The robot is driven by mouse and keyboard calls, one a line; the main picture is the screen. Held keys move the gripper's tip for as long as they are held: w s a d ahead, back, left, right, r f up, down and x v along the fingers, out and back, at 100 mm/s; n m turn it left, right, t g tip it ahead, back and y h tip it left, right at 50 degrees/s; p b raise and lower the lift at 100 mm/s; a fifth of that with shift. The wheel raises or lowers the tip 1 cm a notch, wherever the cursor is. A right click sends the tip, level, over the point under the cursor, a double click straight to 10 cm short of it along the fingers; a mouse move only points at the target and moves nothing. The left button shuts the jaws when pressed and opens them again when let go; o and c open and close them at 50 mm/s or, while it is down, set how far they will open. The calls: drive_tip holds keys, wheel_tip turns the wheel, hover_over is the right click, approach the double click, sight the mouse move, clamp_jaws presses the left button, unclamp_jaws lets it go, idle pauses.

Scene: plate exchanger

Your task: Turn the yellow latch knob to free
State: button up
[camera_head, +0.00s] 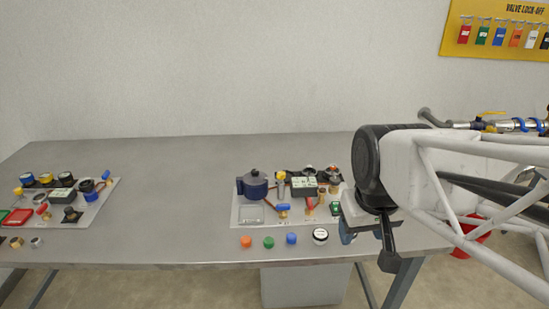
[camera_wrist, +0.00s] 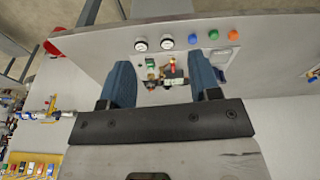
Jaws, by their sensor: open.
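A small yellow knob (camera_head: 281,176) stands upright on the right-hand panel (camera_head: 240,219) on the table, between a dark blue pot-like housing (camera_head: 256,184) and a grey gauge block (camera_head: 304,186). I cannot tell its turned position at this size. My gripper (camera_head: 347,236) is to the right of the panel, near the table's front edge, apart from the knob. In the wrist view my gripper (camera_wrist: 164,88) has its two blue fingers wide apart, with nothing held. Several small fittings show beyond and between them. I cannot pick out the yellow knob there.
Orange (camera_head: 246,242), green (camera_head: 268,242) and blue (camera_head: 291,239) caps and a white-faced gauge (camera_head: 320,236) line the table's front. A second panel (camera_head: 104,188) with fittings, including another yellow-topped one (camera_head: 18,191), lies at left. The tabletop (camera_head: 170,210) between the panels is clear.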

drive_tip(key=w+a+r+n, duration=0.2)
drive_tip(key=w+n, duration=0.1)
drive_tip(key=w, duration=0.8)
drive_tip(key=n+g, duration=0.3)
drive_tip(key=n, duration=0.5)
hover_over(281, 172)
drive_tip(key=f, duration=1)
drive_tip(key=shift+s+d+f, duration=0.15)
drive_tip(key=shift+s+f, duration=0.1)
drive_tip(key=shift+f, duration=0.15)
drive_tip(key=shift+w+f, duration=0.2)
drive_tip(key=shift+w, duration=0.1)
drive_tip(key=shift+f, duration=0.1)
drive_tip(key=shift+s+a+f, duration=0.1)
drive_tip(key=shift+f, duration=1.8)
drive_tip(key=shift+s+a+f, duration=0.1)
drive_tip(key=shift+f, duration=1.8)
drive_tip(key=c, duration=0.9)
